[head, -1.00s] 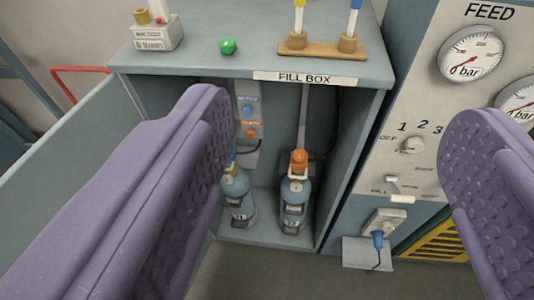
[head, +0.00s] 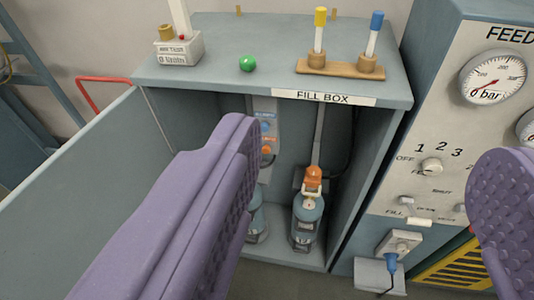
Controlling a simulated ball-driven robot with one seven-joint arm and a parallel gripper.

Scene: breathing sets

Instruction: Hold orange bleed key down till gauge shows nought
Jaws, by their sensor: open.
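My gripper (head: 365,150) is open and empty, its two purple padded fingers wide apart in front of the fill box (head: 402,88). Inside the box, on the back wall, a small grey panel has a blue key and an orange key (head: 266,150). The left finger's tip is just left of this panel in the picture and hides part of the area below it. A bottle (head: 307,222) with an orange top (head: 313,175) stands between the fingers in the picture. The feed gauge (head: 493,77) is marked 0 bar; its needle is too small to read surely.
A second bottle (head: 257,222) is mostly behind the left finger. On the box top are a green ball (head: 247,64), a wooden stand (head: 340,67) with yellow and blue-topped pieces, and a labelled block (head: 180,50). The open door (head: 80,190) is at left, the feed panel (head: 400,180) at right.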

